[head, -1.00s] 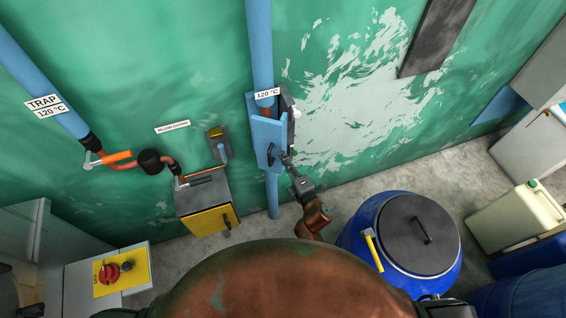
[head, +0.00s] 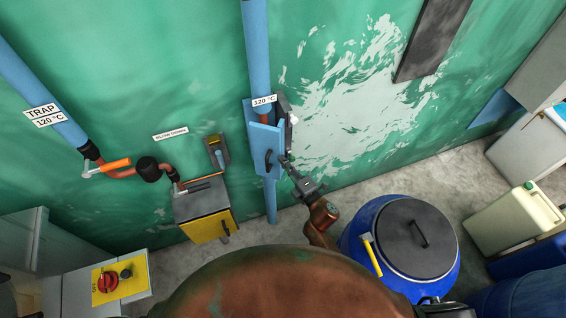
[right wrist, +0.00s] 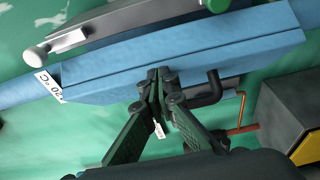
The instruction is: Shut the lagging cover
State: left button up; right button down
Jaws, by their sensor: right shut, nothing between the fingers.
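The lagging cover (head: 259,142) is a blue box-like shell with a dark handle (head: 268,158), on the vertical blue pipe against the green wall. It stands partly open, with some reddish bare pipe showing at its top. In the right wrist view the cover (right wrist: 190,62) spans the picture, and its black handle (right wrist: 208,90) is just right of my fingertips. My right gripper (head: 286,160) is at the cover's lower right side. In the right wrist view the gripper (right wrist: 158,82) is shut and empty, its tips at the cover's lower edge; whether they touch is unclear. My left gripper is not in view.
A grey plate with a pale knob (head: 293,118) is beside the cover. A grey and yellow box (head: 205,212) hangs to the left. A blue drum (head: 370,262) with a dark lid stands at right.

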aim_at(283, 149)
jog(key=shift+w+d+n+y, duration=0.25)
jog(key=shift+n+y, duration=0.05)
jog(key=shift+w, duration=0.1)
jog(key=shift+w+d+n+g+y, duration=0.25)
jog(key=shift+n+g+y, duration=0.05)
jog(key=shift+g+y, duration=0.1)
jog(key=shift+w+d+n+g+y, duration=0.2)
jog(key=shift+w+n+g+y, duration=0.2)
jog(key=shift+w+y, duration=0.1)
jog(key=shift+w+d+f+n+g+y+b, duration=0.1)
jog(key=shift+w+d+n+g+y+b, duration=0.1)
jog(key=shift+w+n+g+y+b, duration=0.25)
jog(key=shift+w+d+f+n+g+y+b, duration=0.1)
jog(key=shift+w+d+n+g+y+b, duration=0.1)
jog(key=shift+w+n+g+y+b, duration=0.25)
jog(key=shift+w, duration=0.35)
jog(key=shift+w+d+r+b, duration=0.1)
jog(key=shift+w+r+b, duration=0.05)
jog(key=shift+w+b, duration=0.5)
